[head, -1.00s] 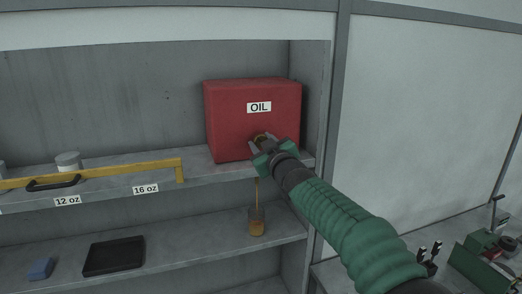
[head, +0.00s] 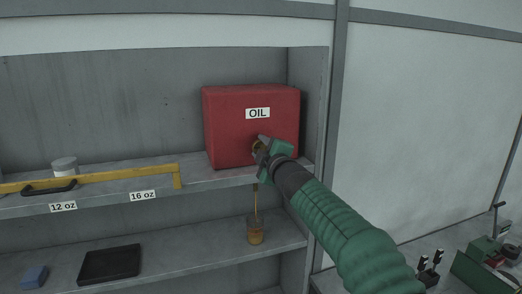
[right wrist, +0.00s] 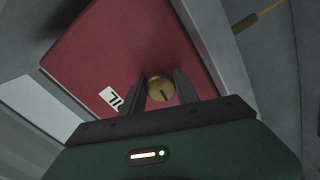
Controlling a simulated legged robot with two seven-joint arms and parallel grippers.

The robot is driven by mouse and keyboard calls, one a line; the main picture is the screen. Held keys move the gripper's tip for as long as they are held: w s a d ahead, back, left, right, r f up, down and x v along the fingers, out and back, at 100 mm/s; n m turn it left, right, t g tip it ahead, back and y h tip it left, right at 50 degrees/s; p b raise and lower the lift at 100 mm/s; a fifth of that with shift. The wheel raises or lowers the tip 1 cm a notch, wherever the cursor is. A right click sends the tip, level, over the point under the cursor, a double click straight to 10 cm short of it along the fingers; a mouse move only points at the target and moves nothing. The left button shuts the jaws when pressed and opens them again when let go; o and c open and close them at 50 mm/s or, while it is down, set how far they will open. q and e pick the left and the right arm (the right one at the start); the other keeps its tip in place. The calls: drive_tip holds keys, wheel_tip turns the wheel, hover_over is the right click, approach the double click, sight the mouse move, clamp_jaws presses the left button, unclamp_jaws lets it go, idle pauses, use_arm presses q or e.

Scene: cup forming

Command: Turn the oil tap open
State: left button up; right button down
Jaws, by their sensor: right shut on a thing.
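The red oil box (head: 226,128), labelled OIL, stands on the upper shelf near its right end. Its round brass tap knob (right wrist: 160,89) sits low on the front face, between my right gripper's two fingers in the right wrist view. My right gripper (head: 260,148) is shut on this knob, and in the head view it partly hides it. A thin amber stream (head: 256,200) runs down below the shelf edge into a clear cup (head: 255,232) holding amber liquid on the lower shelf. My left gripper is not in view.
A yellow rail (head: 120,174) runs along the upper shelf's front, with a black handle (head: 48,187) and a grey-white can (head: 64,166) behind. A black tray (head: 110,264) and a blue block (head: 34,277) lie on the lower shelf. Green machinery (head: 480,262) stands at the right.

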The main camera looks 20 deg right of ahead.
drive_tip(key=shift+f+n, duration=0.3)
drive_tip(key=shift+f, duration=0.1)
drive_tip(key=c, duration=1.3)
unclamp_jaws()
drive_tip(key=o, duration=0.4)
drive_tip(key=shift+r, duration=0.25)
drive_tip(key=shift+s, duration=0.2)
drive_tip(key=s+b, duration=0.3)
drive_tip(key=s, duration=1.3)
drive_tip(key=shift+d, duration=0.25)
